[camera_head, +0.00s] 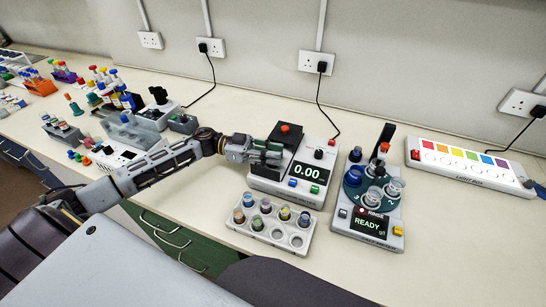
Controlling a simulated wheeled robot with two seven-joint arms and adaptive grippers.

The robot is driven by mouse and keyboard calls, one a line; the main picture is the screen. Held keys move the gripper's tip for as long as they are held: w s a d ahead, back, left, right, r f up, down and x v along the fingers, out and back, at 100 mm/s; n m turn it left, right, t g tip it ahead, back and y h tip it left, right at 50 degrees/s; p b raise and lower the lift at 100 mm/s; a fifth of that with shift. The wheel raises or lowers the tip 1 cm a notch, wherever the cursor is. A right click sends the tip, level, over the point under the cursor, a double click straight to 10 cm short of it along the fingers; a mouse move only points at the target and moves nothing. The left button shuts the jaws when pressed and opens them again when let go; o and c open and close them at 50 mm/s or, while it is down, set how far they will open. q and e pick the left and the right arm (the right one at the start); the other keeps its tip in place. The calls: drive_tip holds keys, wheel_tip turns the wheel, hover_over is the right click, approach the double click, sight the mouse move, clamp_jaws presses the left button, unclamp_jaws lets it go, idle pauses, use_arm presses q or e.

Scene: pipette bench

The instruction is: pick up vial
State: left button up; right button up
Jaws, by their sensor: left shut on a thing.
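My left gripper (268,151) is shut at the left front of the balance (310,172), over or beside its dark top. The thing in its fingers is small and mostly hidden, and I take it to be a vial. A white rack (239,228) stands in front of the balance, below the gripper in the picture. Several small vials with coloured caps stand upright in it, among them one vial (284,213) in the back row. Empty holes show in its front row at the right. My right gripper is not in view.
The balance display reads 0.00. Right of it stands a round-topped device (368,225) with cups, its display reading READY. A colour-strip panel (470,168) lies at the back right. Racks and bottles crowd the left. The bench front right of the rack is clear.

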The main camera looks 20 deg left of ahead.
use_arm(q)
wheel_tip(320, 180, up, 9)
idle(0.5)
drive_tip(key=shift+f, duration=0.1)
idle(0.6)
